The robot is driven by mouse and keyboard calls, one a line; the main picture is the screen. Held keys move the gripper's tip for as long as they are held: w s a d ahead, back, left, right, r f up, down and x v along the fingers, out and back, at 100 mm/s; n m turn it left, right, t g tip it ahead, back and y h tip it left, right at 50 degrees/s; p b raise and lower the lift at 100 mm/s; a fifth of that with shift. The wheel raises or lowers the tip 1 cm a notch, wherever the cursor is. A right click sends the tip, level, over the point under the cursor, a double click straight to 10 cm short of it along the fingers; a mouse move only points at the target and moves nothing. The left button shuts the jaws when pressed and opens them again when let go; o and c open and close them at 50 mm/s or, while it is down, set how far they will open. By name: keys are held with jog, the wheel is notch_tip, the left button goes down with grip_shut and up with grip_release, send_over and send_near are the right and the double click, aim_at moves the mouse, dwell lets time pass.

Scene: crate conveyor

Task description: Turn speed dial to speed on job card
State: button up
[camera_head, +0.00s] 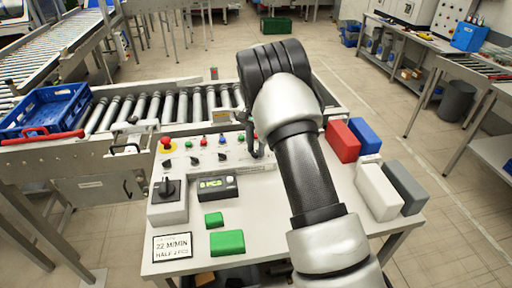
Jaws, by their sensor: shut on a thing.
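The job card (172,246) lies at the front left of the bench and reads 22 M/MIN, HALF, 4 PCS. The sloped control panel (200,160) carries a row of small coloured buttons and black knobs. My gripper (255,148) points down at the panel's right end, shut on a small control there. The fingers and arm hide most of that control, so I cannot tell its setting or be sure it is the speed dial. A grey box with a large black rotary knob (167,187) stands at the left. Beside it is a display (216,184) with green characters.
The roller conveyor (165,108) runs behind the panel, with a blue crate (45,108) at its left. Red (342,141), blue (364,134), white (377,191) and grey (405,186) blocks stand right of my arm. Green blocks (227,242) lie at the front.

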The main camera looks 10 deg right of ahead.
aim_at(257, 152)
jog(key=m, duration=0.4)
jog(key=shift+m, duration=0.3)
jog(key=shift+m+p, duration=0.3)
jog(key=shift+m, duration=1.3)
jog(key=o, duration=1.1)
jog(key=shift+c, duration=0.2)
notch_tip(257, 152, up, 18)
jog(key=shift+f, duration=0.25)
jog(key=shift+s+r, duration=0.1)
